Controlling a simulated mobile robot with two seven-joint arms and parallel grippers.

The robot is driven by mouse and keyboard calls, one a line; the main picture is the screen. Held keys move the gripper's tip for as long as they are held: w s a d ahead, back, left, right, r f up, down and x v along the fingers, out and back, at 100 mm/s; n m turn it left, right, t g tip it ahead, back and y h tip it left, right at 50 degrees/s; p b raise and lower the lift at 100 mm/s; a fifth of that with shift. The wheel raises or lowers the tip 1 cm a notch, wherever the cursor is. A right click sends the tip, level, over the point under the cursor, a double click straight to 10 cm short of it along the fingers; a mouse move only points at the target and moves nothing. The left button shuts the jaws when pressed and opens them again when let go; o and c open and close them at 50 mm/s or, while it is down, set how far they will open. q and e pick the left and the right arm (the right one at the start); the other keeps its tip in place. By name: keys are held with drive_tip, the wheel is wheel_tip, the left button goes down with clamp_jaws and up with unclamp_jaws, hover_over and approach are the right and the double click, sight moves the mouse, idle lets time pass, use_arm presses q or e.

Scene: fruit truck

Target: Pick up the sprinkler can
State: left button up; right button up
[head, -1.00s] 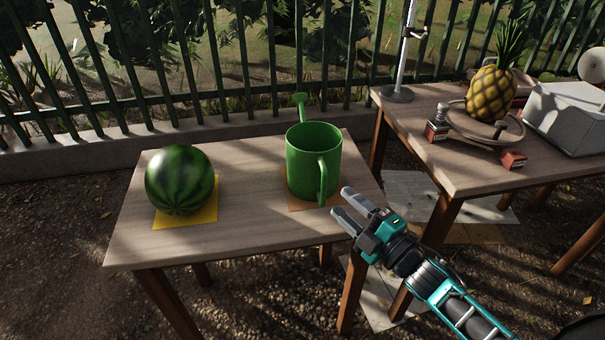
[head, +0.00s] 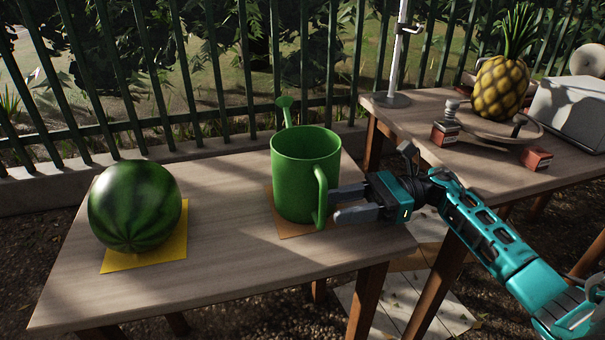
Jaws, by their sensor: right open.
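The green sprinkler can (head: 296,178) stands upright on an orange mat (head: 290,230) on the near wooden table. Its spout points to the back and its handle (head: 321,197) faces me at the right front. My right gripper (head: 340,204) comes in from the right, level with the handle. Its two fingers are open, with the tips close beside the handle. The far finger tip is partly hidden behind the handle, and I cannot tell whether either finger touches it. My left gripper is not in view.
A watermelon (head: 135,206) sits on a yellow mat (head: 172,249) at the table's left. A second table (head: 492,176) at the right holds a pineapple (head: 500,88) on a scale, a metal pole stand (head: 391,100) and a grey box (head: 567,113). A green fence (head: 202,75) runs behind.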

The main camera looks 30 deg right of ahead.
drive_tip(key=x, duration=0.5)
drive_tip(key=shift+a+f, duration=0.1)
drive_tip(key=shift+a, duration=0.35)
clamp_jaws()
idle(0.6)
idle(0.5)
